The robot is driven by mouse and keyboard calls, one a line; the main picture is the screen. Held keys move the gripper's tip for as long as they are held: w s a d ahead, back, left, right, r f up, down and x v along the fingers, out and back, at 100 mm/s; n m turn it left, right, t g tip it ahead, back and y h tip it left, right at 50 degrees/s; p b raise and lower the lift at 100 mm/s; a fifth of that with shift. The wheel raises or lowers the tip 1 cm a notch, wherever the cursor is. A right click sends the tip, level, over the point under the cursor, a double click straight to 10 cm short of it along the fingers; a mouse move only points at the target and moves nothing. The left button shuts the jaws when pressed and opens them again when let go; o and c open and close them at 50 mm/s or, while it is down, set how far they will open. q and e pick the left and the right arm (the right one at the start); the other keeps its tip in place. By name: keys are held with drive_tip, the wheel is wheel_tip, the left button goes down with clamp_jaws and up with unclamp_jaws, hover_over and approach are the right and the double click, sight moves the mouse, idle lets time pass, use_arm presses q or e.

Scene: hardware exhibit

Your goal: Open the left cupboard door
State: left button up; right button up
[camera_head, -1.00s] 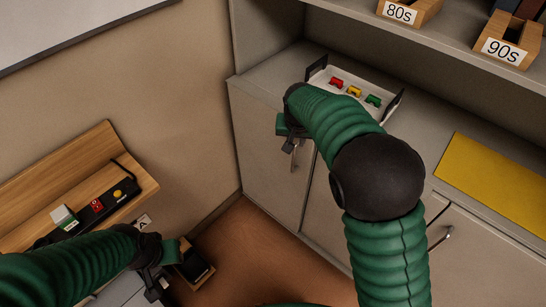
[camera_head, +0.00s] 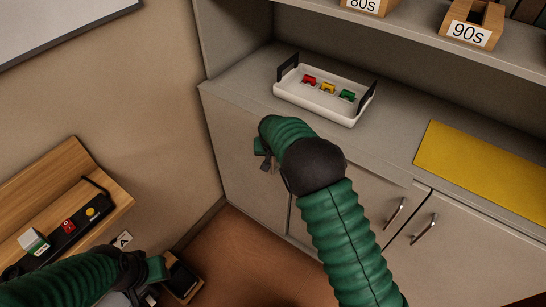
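The left cupboard door (camera_head: 240,165) is a grey panel under the counter, beside the wall corner, and looks shut. My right gripper (camera_head: 265,158) is in front of this door's upper right part, just below the counter edge. The door's handle is hidden or too small to make out behind the gripper. Whether the gripper touches the handle and how far its fingers are apart cannot be seen. My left gripper (camera_head: 152,280) is low at the left, away from the cupboard; its fingers are too small and dark to read.
A white tray (camera_head: 322,105) with small red, yellow and green toys stands on the counter above. A middle door with a handle (camera_head: 393,213) and a right door with a handle (camera_head: 424,229) are shut. A wooden shelf (camera_head: 60,175) hangs at left. Floor (camera_head: 255,260) before the left door looks clear.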

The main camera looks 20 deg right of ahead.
drive_tip(key=shift+a+r, duration=0.1)
drive_tip(key=shift+a, duration=0.2)
clamp_jaws()
drive_tip(key=shift+d, duration=0.1)
idle(0.9)
